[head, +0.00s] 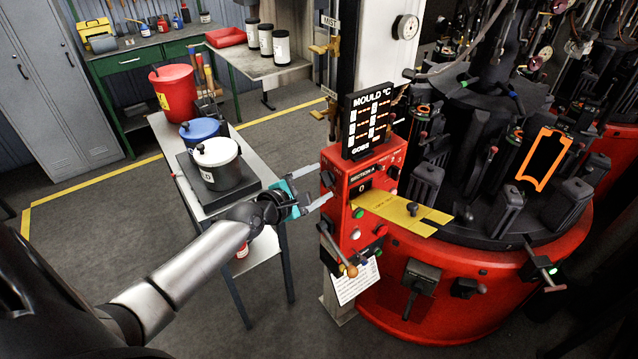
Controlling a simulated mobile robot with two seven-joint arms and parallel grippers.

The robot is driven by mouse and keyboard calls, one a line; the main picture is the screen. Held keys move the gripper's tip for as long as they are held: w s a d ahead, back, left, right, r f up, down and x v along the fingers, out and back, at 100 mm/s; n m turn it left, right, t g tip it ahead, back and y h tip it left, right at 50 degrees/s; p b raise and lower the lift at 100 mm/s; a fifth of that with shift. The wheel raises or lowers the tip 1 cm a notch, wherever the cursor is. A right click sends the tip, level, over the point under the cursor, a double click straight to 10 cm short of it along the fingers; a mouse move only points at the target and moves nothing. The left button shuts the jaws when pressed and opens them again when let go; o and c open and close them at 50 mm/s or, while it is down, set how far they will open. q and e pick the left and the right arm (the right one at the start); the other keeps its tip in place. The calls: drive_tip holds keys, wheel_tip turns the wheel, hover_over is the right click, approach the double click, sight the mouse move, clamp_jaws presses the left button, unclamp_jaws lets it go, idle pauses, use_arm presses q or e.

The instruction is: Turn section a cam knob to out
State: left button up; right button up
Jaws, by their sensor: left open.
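The red section A control box (340,205) stands on a post right of centre, with a "SECTION A" label, a small dark display and several coloured buttons and knobs on its front. A yellow plate (385,207) juts from it to the right, and a black knob (412,209) shows on that plate. I cannot read which control is the cam knob or where it points. My left gripper (323,184) has teal jaws with grey fingers spread apart and empty. Its fingertips are close to the box's left side; I cannot tell if they touch. My right gripper is not in view.
A mould temperature display (368,122) stands on the box. A lever with an orange ball (351,270) hangs below the box front. The red rotary machine (440,300) fills the right. A narrow table (163,128) with pots stands left of the box. Floor further left is clear.

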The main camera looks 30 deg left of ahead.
use_arm(q)
drive_tip(key=shift+w, duration=0.35)
clamp_jaws()
idle(0.6)
